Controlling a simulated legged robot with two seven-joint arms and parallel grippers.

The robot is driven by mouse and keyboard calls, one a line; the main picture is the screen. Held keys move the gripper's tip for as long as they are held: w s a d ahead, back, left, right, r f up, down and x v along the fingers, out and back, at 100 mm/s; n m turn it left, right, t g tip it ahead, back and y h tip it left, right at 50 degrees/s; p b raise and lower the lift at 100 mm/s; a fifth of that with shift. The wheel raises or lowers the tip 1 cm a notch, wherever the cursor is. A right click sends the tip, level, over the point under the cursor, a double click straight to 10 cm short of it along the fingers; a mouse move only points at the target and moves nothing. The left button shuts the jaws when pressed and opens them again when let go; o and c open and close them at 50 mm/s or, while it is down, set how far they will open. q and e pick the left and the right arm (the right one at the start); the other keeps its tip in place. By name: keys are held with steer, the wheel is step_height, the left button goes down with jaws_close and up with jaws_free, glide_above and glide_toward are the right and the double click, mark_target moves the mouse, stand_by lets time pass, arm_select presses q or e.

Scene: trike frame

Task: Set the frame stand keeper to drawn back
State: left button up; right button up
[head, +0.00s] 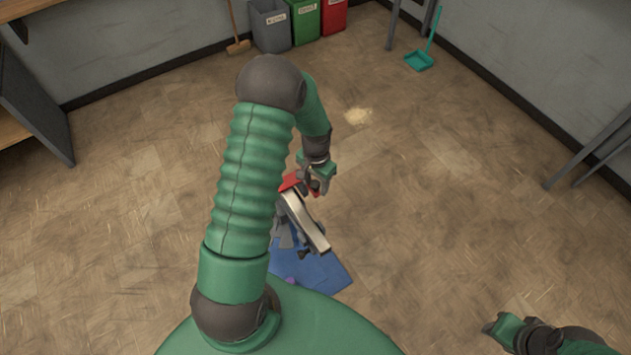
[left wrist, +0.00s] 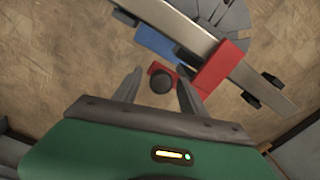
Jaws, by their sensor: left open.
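The frame stand shows in the head view as a silver beam (head: 305,222) over grey feet, with a red part (head: 289,182) at its far end. In the left wrist view the beam (left wrist: 190,28) runs diagonally, with a red block (left wrist: 220,68) around it. A smaller red piece with a dark round knob (left wrist: 162,84), which looks like the keeper, sits beside that block. My left gripper (head: 319,186) is open at the stand's red end. Its fingertips (left wrist: 157,84) are on either side of the knob, with gaps visible. My right gripper (head: 506,328) is far from the stand, its jaws unclear.
A blue mat (head: 320,272) lies under the stand. Bins (head: 271,25), a broom (head: 238,46) and a teal dustpan (head: 419,61) are by the back wall. A pale patch (head: 358,117) marks the floor. The floor right of the stand is clear.

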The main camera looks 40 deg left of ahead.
arm_select(q)
steer(key=shift+d, duration=0.2)
steer(key=shift+c, duration=0.7)
steer(key=shift+a, duration=0.4)
steer(key=c, duration=0.7)
steer(key=shift+c, duration=1.2)
steer(key=shift+d, duration=0.1)
jaws_close()
